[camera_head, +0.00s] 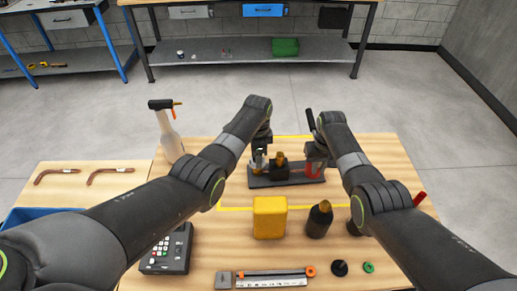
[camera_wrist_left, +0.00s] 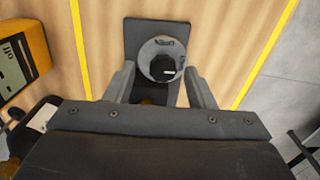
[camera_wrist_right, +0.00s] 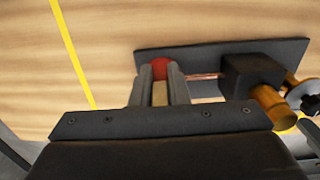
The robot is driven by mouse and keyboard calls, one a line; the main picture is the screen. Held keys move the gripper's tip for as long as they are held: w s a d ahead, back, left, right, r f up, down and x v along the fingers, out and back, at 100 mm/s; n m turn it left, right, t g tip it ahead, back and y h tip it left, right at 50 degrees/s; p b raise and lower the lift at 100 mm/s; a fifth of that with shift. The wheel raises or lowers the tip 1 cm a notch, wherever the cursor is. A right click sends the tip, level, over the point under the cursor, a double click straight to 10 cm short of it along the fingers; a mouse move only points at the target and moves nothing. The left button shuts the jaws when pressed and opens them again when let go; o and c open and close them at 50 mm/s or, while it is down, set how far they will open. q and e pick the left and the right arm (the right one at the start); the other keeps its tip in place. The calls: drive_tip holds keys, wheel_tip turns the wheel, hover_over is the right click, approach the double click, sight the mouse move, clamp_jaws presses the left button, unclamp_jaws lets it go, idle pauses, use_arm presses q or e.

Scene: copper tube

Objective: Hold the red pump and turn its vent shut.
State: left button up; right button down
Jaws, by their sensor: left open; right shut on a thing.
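The red pump (camera_head: 313,170) is upright at the right end of a dark base plate (camera_head: 290,181). In the right wrist view the red pump (camera_wrist_right: 161,67) is between the fingers of my right gripper (camera_wrist_right: 161,85), which is shut on it. A thin copper tube (camera_wrist_right: 203,76) runs from it to a dark block (camera_wrist_right: 250,72) with brass fittings (camera_wrist_right: 272,103). My left gripper (camera_wrist_left: 161,78) is open around a round grey part (camera_wrist_left: 158,48) with a black knob (camera_wrist_left: 163,67), at the plate's left end. I cannot tell whether the knob is the vent, or whether the fingers touch it.
A yellow box (camera_head: 270,217) and a dark bottle (camera_head: 320,220) stand in front of the plate. A keypad unit (camera_head: 167,248) and a ruler (camera_head: 272,280) are nearer. Yellow lines mark the wooden table.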

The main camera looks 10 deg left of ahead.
use_arm(q)
wheel_tip(320, 180, up, 12)
idle(0.5)
drive_tip(key=shift+f, duration=0.1)
use_arm(e)
drive_tip(key=c, duration=1.3)
unclamp_jaws()
drive_tip(key=shift+r, duration=0.1)
